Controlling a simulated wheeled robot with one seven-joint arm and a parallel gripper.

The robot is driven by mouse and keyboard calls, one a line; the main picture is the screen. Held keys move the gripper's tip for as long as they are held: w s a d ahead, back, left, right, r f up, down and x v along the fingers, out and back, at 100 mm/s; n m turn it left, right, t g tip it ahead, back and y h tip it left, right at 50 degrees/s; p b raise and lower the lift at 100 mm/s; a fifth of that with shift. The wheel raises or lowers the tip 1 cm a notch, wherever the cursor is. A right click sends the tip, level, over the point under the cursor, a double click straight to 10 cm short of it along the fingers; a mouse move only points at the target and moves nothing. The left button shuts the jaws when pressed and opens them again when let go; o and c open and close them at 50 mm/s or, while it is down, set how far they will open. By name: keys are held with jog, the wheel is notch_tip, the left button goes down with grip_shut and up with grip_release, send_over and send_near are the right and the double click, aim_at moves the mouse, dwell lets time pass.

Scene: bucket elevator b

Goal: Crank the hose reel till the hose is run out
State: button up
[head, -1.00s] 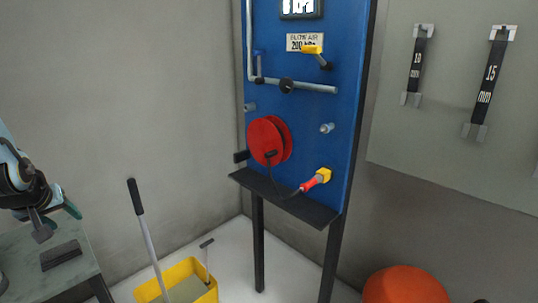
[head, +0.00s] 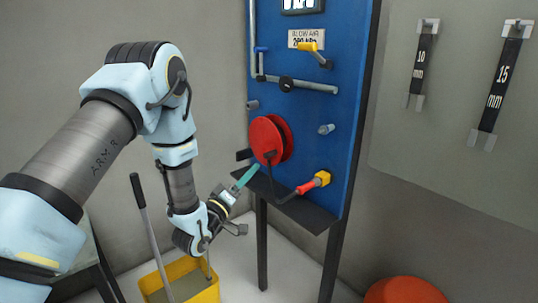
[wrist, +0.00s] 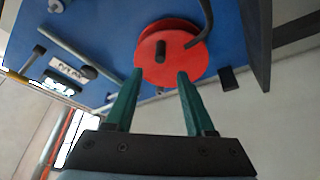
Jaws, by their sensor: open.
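The red hose reel (head: 266,138) is mounted on the blue panel. It also shows in the wrist view (wrist: 170,60), with a short dark knob (wrist: 160,52) on its face. The hose also shows in the wrist view (wrist: 206,22). My gripper (head: 254,172) is just below the reel in the head view. In the wrist view its teal fingers (wrist: 160,72) are apart and empty, their tips at the reel's near edge, with the knob beyond the gap.
A dark shelf (head: 300,212) juts out under the reel. Pipes and a yellow-handled valve (head: 312,49) are above. A yellow mop bucket (head: 195,285) stands below my arm, and an orange round object (head: 402,291) is at lower right.

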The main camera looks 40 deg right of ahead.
aim_at(265, 156)
jog(key=p+x, duration=0.3)
jog(key=x, duration=0.5)
jog(key=shift+d+r, duration=0.25)
jog(key=shift+w+d, duration=0.25)
jog(key=shift+d, duration=0.4)
jog(key=shift+c, duration=0.2)
grip_shut()
